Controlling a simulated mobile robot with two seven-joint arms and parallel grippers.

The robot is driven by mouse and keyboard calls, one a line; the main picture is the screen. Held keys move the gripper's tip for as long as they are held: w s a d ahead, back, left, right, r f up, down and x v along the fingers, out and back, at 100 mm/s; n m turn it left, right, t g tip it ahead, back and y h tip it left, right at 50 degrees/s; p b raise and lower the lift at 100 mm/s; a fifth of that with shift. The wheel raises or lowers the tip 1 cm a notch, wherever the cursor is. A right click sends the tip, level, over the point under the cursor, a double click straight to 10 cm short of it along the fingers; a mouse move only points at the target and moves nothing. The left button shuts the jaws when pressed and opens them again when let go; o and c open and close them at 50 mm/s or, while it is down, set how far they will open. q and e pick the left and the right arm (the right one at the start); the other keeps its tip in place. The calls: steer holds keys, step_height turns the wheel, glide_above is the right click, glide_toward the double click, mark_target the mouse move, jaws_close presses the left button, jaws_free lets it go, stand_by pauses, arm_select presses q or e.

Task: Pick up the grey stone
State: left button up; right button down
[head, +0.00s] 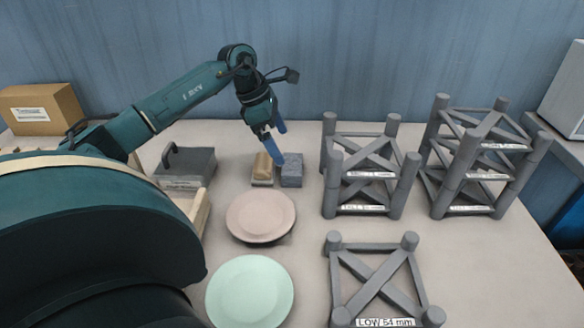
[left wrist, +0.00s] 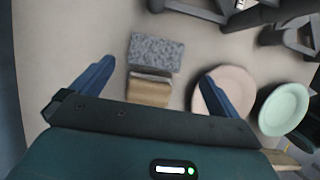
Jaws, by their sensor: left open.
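The grey stone (head: 292,171) is a speckled block on the table, touching or very near a tan wooden block (head: 263,167) on its left in the head view. In the left wrist view the stone (left wrist: 155,52) lies beyond the tan block (left wrist: 149,89). My left gripper (head: 278,139) is open and empty above the two blocks. Its blue fingers (left wrist: 160,80) stand wide on either side of the blocks in the left wrist view. I cannot tell its exact height. My right gripper is not in view.
A pink plate (head: 261,216) and a green plate (head: 250,291) lie in front of the blocks. Grey racks (head: 362,209) stand to the right, with a low one (head: 340,272) nearer. A dark grey box with a handle (head: 193,161) is at left. A cardboard box (head: 42,109) stands behind.

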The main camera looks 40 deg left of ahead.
mark_target(292, 164)
arm_select(q)
steer(key=x, duration=0.8)
steer(key=shift+w+a+f+p, duration=0.1)
steer(key=shift+w+f+p, duration=0.2)
steer(key=shift+f+p, duration=0.05)
steer(key=shift+c, duration=0.3)
steer(key=shift+r, duration=0.1)
steer(key=c, duration=1)
